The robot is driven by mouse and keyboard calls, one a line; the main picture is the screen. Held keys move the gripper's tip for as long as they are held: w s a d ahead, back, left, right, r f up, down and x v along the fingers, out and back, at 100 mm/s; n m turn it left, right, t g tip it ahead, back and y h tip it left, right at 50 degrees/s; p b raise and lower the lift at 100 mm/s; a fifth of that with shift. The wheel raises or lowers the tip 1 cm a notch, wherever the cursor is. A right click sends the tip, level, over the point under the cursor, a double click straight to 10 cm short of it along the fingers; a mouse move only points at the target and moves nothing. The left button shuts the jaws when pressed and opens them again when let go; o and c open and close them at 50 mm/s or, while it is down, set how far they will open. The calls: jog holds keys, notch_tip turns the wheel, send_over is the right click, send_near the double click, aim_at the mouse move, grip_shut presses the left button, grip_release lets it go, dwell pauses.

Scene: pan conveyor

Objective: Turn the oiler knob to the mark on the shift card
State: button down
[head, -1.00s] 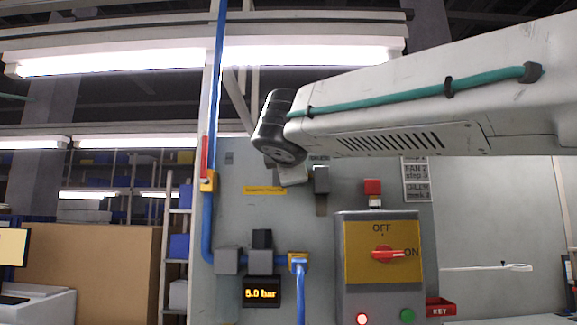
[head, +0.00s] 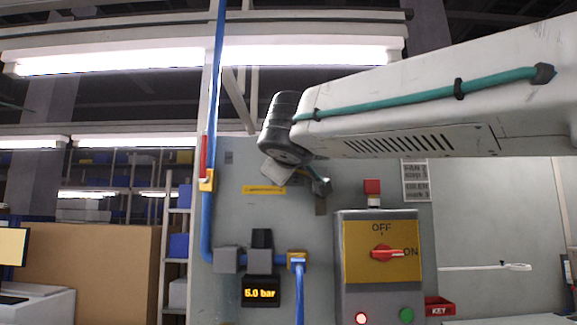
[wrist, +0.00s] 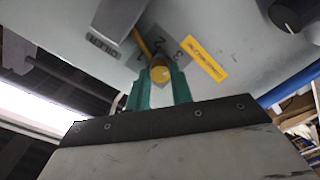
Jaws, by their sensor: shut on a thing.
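The oiler knob (wrist: 160,75) is small, round and yellow in the wrist view, in front of a grey dial plate (wrist: 170,48) with the digits 2 and 3 legible. My gripper (wrist: 161,67) has green fingers shut on the knob, one on each side. The fingers hide part of the dial, and I cannot tell which mark the knob points to. In the head view my gripper (head: 318,186) is small and tilted against the grey panel; the knob cannot be made out there. The shift card (head: 416,181) hangs at the panel's right; its print is too blurred to read surely.
A yellow label (head: 264,190) lies left of my gripper. A switch box (head: 380,222) with a red rotary switch stands below right. A pressure display (head: 261,292) reads 5.0 bar beside blue pipework. A grey lever block (wrist: 116,18) is close to the knob.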

jog(key=shift+f+m, duration=0.1)
jog(key=shift+m, duration=0.5)
jog(key=c, duration=1.2)
grip_release()
jog(key=shift+c, duration=0.2)
jog(key=shift+s, duration=0.15)
jog(key=s, duration=0.7)
jog(key=shift+s, duration=0.3)
